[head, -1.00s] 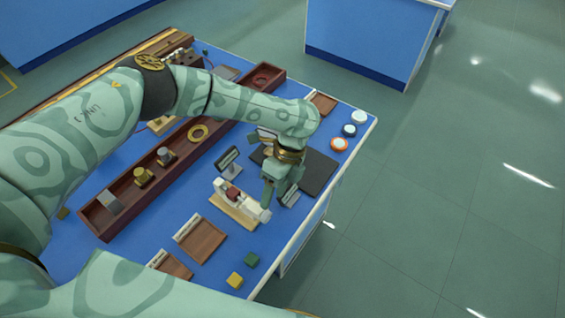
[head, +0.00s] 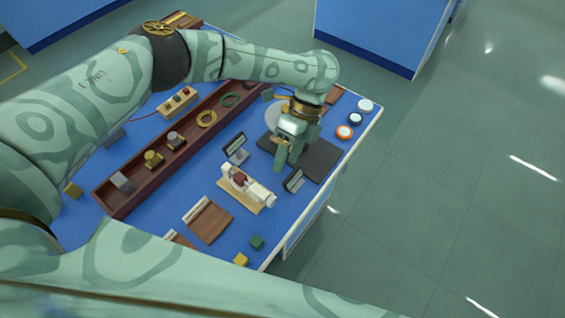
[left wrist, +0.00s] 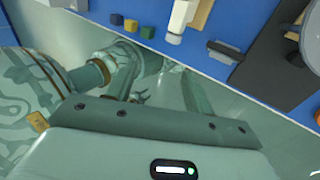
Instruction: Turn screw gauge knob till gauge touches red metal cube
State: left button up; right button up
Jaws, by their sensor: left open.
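The screw gauge (head: 258,190) is white and lies on a light wooden base (head: 236,195) near the bench's front right edge. The red cube (head: 240,178) sits in its frame; I cannot tell whether the gauge touches it. The white knob (head: 270,200) is at the gauge's right end and shows in the left wrist view (left wrist: 174,38). My left gripper (head: 281,165) is open and empty, above and beyond the knob, apart from it, near the dark pad. My right arm crosses the bottom of the head view; its gripper is not in view there.
A small display stand (head: 236,148) is behind the gauge, and a dark label block (head: 294,181) is right of it. A dark pad (head: 322,160) lies under my left gripper. A wooden tray (head: 208,221) and green (head: 257,241) and yellow (head: 241,259) cubes are nearer.

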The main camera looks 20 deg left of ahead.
pick_arm(q)
jog(key=s+a+r+h+p, duration=0.1)
jog(key=s+r+p, duration=0.2)
jog(key=s+p, duration=0.75)
jog(key=t+p, duration=0.3)
jog(key=t, duration=0.2)
send_near(272, 199)
jog(key=shift+h, duration=0.3)
jog(key=f+b, duration=0.1)
jog(key=f, duration=0.2)
jog(key=f+b, duration=0.2)
jog(key=f, duration=0.1)
jog(key=f+b, duration=0.1)
jog(key=f, duration=0.2)
jog(key=shift+s+a+f, duration=0.3)
jog(key=shift+s+f, duration=0.1)
jog(key=shift+c, duration=0.3)
jog(key=c, duration=0.9)
